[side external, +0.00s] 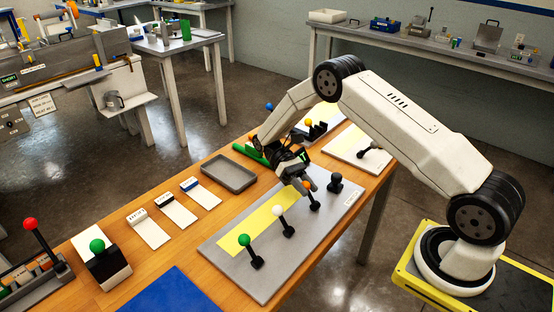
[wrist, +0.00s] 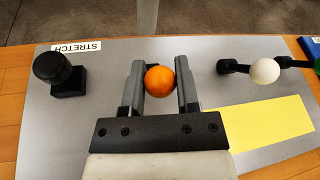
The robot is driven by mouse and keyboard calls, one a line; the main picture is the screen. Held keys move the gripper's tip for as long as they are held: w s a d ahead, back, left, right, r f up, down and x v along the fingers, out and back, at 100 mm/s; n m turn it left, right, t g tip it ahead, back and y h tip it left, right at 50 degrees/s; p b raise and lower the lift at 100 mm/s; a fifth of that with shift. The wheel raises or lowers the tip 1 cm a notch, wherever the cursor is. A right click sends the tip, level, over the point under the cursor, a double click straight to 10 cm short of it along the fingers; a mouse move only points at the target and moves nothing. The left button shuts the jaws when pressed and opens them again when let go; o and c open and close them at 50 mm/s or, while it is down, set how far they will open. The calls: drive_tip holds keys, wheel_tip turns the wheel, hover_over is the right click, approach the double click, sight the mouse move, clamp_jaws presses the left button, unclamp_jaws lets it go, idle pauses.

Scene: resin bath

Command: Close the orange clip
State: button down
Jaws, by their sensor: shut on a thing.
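The orange clip is a lever with an orange ball knob (wrist: 159,81), which also shows in the side external view (side external: 307,186). It stands on a grey board between a white-knobbed lever and a black-knobbed one. My gripper (wrist: 160,86) is over the orange knob, with one grey finger on each side of it, shut on it. In the side external view my gripper (side external: 300,184) comes down onto the knob from above. The clip's black stem (side external: 314,203) shows below the knob in the side view; in the wrist view its base is hidden by my gripper.
On the same grey board (side external: 232,270) are white (side external: 278,210) and green (side external: 244,240) knobbed levers, a black-knobbed lever (side external: 336,182) and a yellow strip (wrist: 270,125). A grey tray (side external: 230,173) lies behind. A blue mat (side external: 172,292) lies in front.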

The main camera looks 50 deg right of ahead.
drive_tip(key=shift+c, duration=1.7)
unclamp_jaws()
drive_tip(key=shift+r, duration=0.1)
drive_tip(key=shift+r, duration=0.9)
drive_tip(key=s+a+r, duration=0.1)
drive_tip(key=s+r, duration=1)
drive_tip(key=s, duration=0.3)
drive_tip(key=shift+a, duration=0.4)
drive_tip(key=shift+f, duration=0.1)
